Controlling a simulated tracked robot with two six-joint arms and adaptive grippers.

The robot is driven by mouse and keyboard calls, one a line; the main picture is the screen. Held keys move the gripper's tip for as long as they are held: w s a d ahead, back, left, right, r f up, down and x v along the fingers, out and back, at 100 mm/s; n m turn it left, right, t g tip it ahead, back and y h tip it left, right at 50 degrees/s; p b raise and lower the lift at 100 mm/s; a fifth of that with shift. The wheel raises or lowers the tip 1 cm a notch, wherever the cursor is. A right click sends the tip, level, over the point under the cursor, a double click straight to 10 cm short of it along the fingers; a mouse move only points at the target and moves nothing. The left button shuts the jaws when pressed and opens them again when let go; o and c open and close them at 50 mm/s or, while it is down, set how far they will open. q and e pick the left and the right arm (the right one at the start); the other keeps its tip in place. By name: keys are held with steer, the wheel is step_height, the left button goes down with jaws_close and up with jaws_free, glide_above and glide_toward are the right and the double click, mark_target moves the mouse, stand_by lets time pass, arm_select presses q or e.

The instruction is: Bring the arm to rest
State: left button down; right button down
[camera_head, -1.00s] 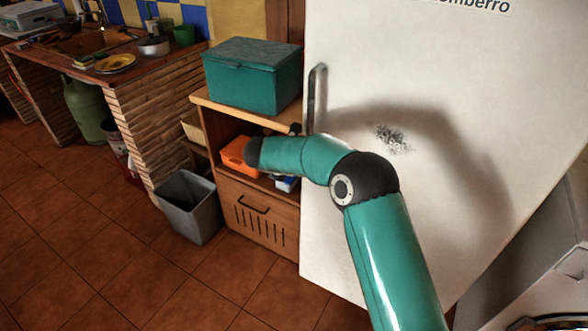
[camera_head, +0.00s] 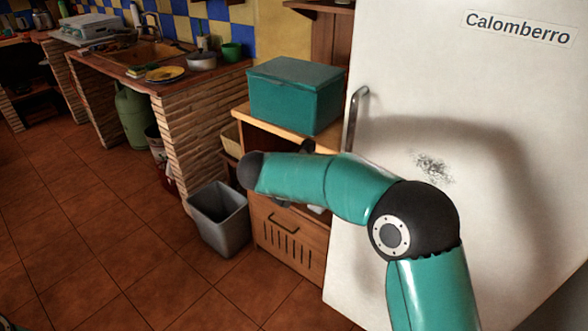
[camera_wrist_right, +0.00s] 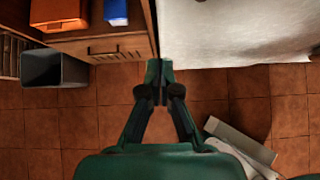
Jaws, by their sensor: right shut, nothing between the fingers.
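My right arm (camera_head: 345,189) reaches in from the lower right in the head view, bent at a dark joint, in front of the white fridge (camera_head: 440,100). Its gripper is mostly hidden behind the arm there. In the right wrist view my right gripper (camera_wrist_right: 159,76) is shut and empty, its fingertips together over the tiled floor, between the wooden cabinet and the fridge. My left gripper is not in view.
A wooden cabinet (camera_head: 284,238) carries a teal box (camera_head: 295,97) beside the fridge handle (camera_head: 354,118). A grey bin (camera_head: 219,220) stands left of it. The brick counter (camera_head: 200,125) is farther left. The tiled floor (camera_head: 90,240) at left is clear.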

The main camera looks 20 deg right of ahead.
steer(key=s+d+f+n+h+p, duration=0.1)
steer(key=s+d+f+n+p, duration=0.25)
steer(key=d+f+n, duration=0.2)
steer(key=s+d+f+n+p, duration=0.3)
steer(key=d+f+n+p, duration=0.2)
steer(key=d+f, duration=0.2)
steer(key=s+a+f+n+y+p, duration=0.2)
steer(key=s+a+f+n+y, duration=0.55)
steer(key=n, duration=0.75)
steer(key=s+a+f+n+g+y, duration=0.2)
steer(key=s+a+n+g+y, duration=0.2)
steer(key=s+a+n, duration=1.1)
steer(key=s+n+y, duration=0.1)
steer(key=s+n, duration=0.1)
steer(key=n, duration=0.3)
steer(key=shift+s+f, duration=0.25)
